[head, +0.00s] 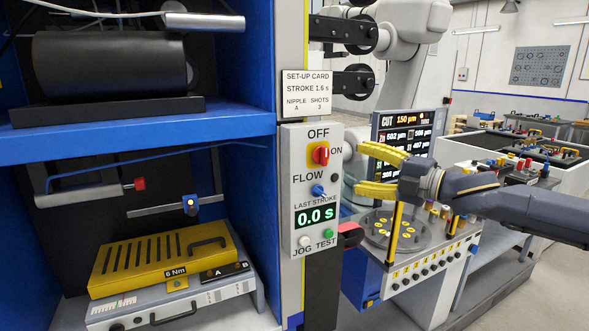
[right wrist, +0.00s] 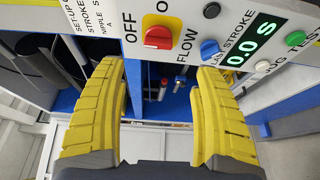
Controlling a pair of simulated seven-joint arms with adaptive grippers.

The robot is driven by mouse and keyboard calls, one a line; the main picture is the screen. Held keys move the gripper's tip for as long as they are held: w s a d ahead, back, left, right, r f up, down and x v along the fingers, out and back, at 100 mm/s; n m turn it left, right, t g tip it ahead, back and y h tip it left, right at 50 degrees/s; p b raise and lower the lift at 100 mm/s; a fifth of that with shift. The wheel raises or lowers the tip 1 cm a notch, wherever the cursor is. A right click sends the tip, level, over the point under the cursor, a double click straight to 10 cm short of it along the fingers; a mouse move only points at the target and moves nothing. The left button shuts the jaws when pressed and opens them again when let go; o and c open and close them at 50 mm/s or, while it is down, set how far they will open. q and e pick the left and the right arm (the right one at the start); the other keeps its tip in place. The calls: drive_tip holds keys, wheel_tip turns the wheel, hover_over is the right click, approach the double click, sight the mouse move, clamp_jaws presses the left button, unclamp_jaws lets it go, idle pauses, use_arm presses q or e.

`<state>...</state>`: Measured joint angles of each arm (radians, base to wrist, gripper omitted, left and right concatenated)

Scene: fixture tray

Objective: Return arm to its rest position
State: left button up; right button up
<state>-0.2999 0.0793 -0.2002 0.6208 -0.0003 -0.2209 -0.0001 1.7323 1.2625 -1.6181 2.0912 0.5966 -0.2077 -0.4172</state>
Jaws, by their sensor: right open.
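My right gripper (head: 360,168) comes in from the right on a dark grey arm, its yellow fingers spread wide and empty. It hovers just right of the control box (head: 299,262), and I see a gap between them. In the right wrist view the open fingers (right wrist: 160,75) frame empty space below the box's face. The box carries a red switch (head: 320,154) on a yellow plate, a blue FLOW knob (head: 318,190) and a display (head: 317,216) reading 0.0 s. My left gripper is not in view.
A round fixture tray (head: 375,238) stands below the gripper, with a yellow post (head: 394,232) near it. A screen (head: 420,127) is behind the gripper. A blue cabinet (head: 262,230) on the left holds a yellow case (head: 165,258). Open floor shows at lower right.

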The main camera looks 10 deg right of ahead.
drive_tip(key=s+a+f+m+h, duration=0.1)
drive_tip(key=s+a+f+m, duration=0.15)
drive_tip(key=a+f, duration=0.9)
drive_tip(key=s+a+f+m, duration=0.2)
drive_tip(key=s+a+f, duration=0.2)
drive_tip(key=a+f, duration=0.75)
drive_tip(key=s+d+f+m+g+h, duration=0.1)
drive_tip(key=s+d+f+m+h, duration=0.5)
drive_tip(key=f, duration=0.4)
drive_tip(key=s+d+f+m+h, duration=0.3)
drive_tip(key=s+d+f+m, duration=0.15)
drive_tip(key=d+f, duration=0.4)
drive_tip(key=s+d+f+m+g+h, duration=0.25)
drive_tip(key=s+d+f, duration=0.35)
drive_tip(key=s, duration=0.3)
drive_tip(key=s+d+f+m+g+h, duration=0.1)
drive_tip(key=s+d+f+g+h, duration=0.25)
drive_tip(key=s+d+f, duration=0.4)
drive_tip(key=s+a+f+g+y, duration=0.1)
drive_tip(key=s+a+f+y, duration=0.2)
drive_tip(key=f, duration=1.2)
drive_tip(key=s+a+f+g+y, duration=0.15)
drive_tip(key=a+f, duration=0.25)
drive_tip(key=f, duration=1.2)
drive_tip(key=s+f+m+g, duration=0.3)
drive_tip(key=s+f, duration=1.5)
drive_tip(key=s, duration=0.3)
drive_tip(key=shift+s+f, duration=0.2)
drive_tip(key=shift+s, duration=0.15)
